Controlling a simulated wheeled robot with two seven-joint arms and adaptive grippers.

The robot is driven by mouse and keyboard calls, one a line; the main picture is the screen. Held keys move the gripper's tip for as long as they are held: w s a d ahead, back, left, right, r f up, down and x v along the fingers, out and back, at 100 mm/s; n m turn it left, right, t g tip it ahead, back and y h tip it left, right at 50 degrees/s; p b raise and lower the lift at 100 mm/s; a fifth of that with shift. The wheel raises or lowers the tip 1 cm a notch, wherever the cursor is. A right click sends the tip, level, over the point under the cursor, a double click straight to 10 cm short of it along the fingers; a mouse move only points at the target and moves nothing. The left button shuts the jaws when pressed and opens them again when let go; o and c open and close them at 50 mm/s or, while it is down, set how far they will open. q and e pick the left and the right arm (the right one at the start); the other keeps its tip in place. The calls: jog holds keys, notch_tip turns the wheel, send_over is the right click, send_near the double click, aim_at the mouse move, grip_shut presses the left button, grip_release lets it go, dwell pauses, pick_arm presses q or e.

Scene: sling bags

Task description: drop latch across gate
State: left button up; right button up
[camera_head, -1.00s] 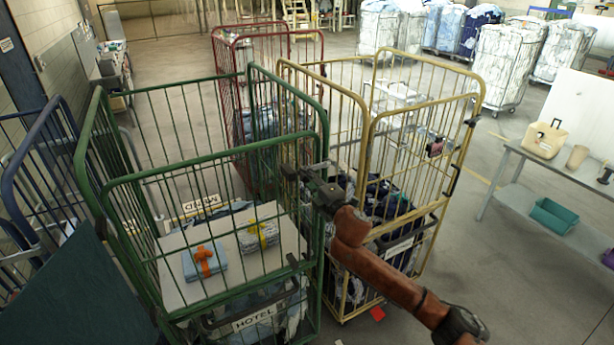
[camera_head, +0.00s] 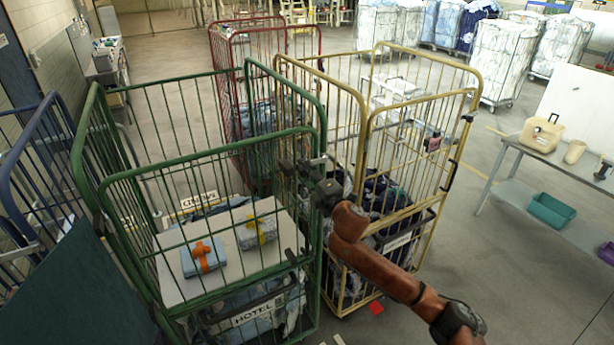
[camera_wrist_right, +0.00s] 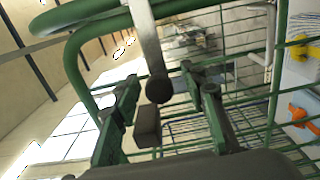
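The green cage cart (camera_head: 205,150) stands at front left, with a barred front gate (camera_head: 190,168). My right gripper (camera_head: 296,167) is by the cart's right corner post, its arm coming in from the lower right. In the right wrist view the gripper (camera_wrist_right: 165,110) is open, its two fingers apart. A grey bar (camera_wrist_right: 146,42) with a dark round knob, probably the latch, reaches down between the fingers; I cannot tell if they touch it. Green tubes and mesh lie behind. In the head view the gripper hides this bar. My left gripper is not in view.
A board (camera_head: 178,280) in the green cart holds two wrapped bundles, one with an orange tie, one yellow. A yellow cart (camera_head: 372,115) stands close on the right, a red one (camera_head: 232,60) behind, a blue one (camera_head: 28,170) at left. A table (camera_head: 535,155) is at right.

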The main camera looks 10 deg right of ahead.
jog(key=v, duration=1.2)
jog(key=shift+w, duration=0.1)
